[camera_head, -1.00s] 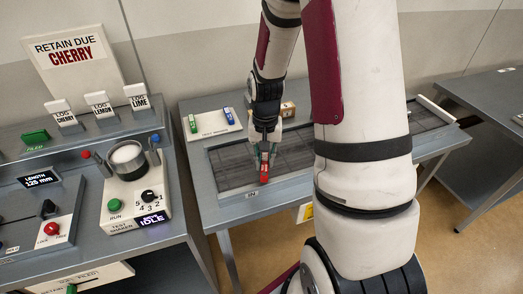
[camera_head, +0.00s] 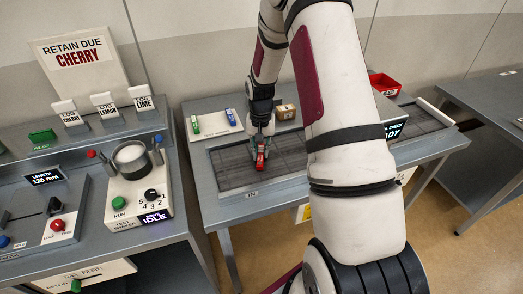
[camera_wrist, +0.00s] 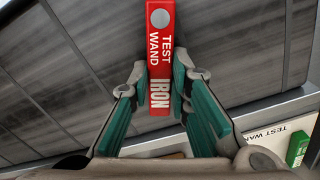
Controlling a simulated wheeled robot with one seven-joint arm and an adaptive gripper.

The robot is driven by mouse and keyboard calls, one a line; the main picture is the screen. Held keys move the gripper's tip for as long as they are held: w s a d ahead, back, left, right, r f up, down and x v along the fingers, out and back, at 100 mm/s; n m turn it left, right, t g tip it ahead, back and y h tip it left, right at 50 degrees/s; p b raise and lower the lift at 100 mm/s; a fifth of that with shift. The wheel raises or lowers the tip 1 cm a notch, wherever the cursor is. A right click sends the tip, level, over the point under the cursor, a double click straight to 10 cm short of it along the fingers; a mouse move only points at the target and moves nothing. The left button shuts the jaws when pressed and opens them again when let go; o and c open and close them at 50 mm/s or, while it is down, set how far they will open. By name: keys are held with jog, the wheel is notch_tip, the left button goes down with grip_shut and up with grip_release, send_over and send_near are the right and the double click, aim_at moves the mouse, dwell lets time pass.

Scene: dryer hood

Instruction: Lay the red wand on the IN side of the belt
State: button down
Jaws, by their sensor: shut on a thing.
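The red wand (camera_wrist: 160,45), lettered "TEST WAND IRON", is between the green-padded fingers of my gripper (camera_wrist: 160,105) in the wrist view. My gripper (camera_head: 262,142) is shut on it, pointing down over the IN end of the dark belt (camera_head: 232,168). In the head view the red wand (camera_head: 260,160) shows at the fingertips, low over the belt. I cannot tell whether it touches the belt. The IN label (camera_head: 251,193) is on the front edge of the belt frame. My arm hides the middle of the belt.
A white test wand board (camera_head: 213,123) with a green wand (camera_head: 195,124) and a blue wand (camera_head: 231,117) lies behind the belt. A small brown box (camera_head: 286,112) and a red bin (camera_head: 385,84) stand at the back. The shaker bench (camera_head: 130,195) is at the left.

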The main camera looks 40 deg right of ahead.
jog(key=shift+f, duration=0.15)
jog(key=c, duration=1.5)
grip_release()
